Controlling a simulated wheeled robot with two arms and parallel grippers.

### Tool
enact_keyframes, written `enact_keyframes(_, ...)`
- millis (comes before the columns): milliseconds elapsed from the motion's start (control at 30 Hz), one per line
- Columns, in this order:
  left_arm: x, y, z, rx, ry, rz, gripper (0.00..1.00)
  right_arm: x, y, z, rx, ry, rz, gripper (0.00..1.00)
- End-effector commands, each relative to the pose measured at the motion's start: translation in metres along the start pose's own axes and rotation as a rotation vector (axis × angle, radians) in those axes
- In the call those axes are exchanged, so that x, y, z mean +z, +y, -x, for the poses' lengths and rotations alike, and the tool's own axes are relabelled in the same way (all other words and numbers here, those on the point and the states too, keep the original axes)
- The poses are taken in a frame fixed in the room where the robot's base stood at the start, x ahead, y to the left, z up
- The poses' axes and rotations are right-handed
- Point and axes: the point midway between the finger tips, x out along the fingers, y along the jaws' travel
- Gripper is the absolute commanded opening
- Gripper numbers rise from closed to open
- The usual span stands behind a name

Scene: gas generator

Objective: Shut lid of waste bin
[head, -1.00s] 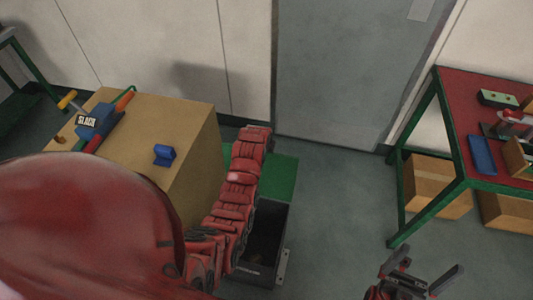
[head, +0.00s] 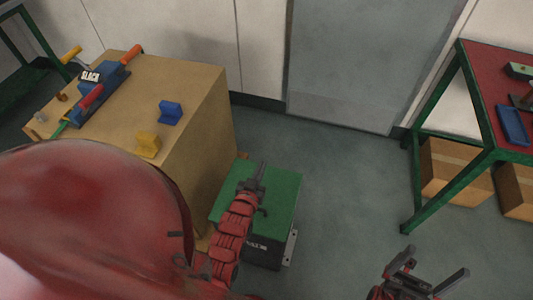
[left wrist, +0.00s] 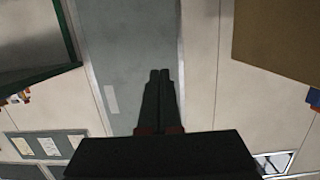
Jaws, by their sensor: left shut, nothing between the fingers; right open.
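The waste bin (head: 262,254) is a dark box on the floor beside the wooden crate. Its green lid (head: 284,195) lies flat over the top and hides the inside. My left gripper (head: 259,170) is shut and empty, above the lid near its far left part; I cannot tell whether it touches the lid. Its two dark fingers also show together in the left wrist view (left wrist: 159,75). My right gripper (head: 435,268) is open and empty at the lower right, over the floor and away from the bin.
A wooden crate (head: 205,140) stands left of the bin, with a blue block (head: 170,112), a yellow block (head: 148,144) and tools on top. A red-topped table (head: 490,75) with green legs stands right, cardboard boxes (head: 455,170) beneath. The floor between is clear.

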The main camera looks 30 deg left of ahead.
Motion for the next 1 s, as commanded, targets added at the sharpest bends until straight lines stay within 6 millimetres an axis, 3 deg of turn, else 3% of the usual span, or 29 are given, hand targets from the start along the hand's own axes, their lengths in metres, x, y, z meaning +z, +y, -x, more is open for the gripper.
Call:
enact_keyframes(33,0.024,0.001,0.007,0.0,0.033,-0.001,0.0,0.003,-0.001,0.02,0.0,0.0,0.0,1.0)
enact_keyframes(500,0.115,0.002,0.056,-0.006,0.463,-0.002,0.0,0.019,-0.006,0.114,0.0,0.0,0.0,1.0)
enact_keyframes(800,0.153,0.003,0.065,-0.008,0.654,-0.004,0.0,0.026,-0.008,0.156,0.0,0.0,0.0,1.0)
enact_keyframes(1000,0.165,0.002,0.068,-0.01,0.721,-0.003,0.0,0.029,-0.008,0.169,0.0,0.0,0.0,1.0)
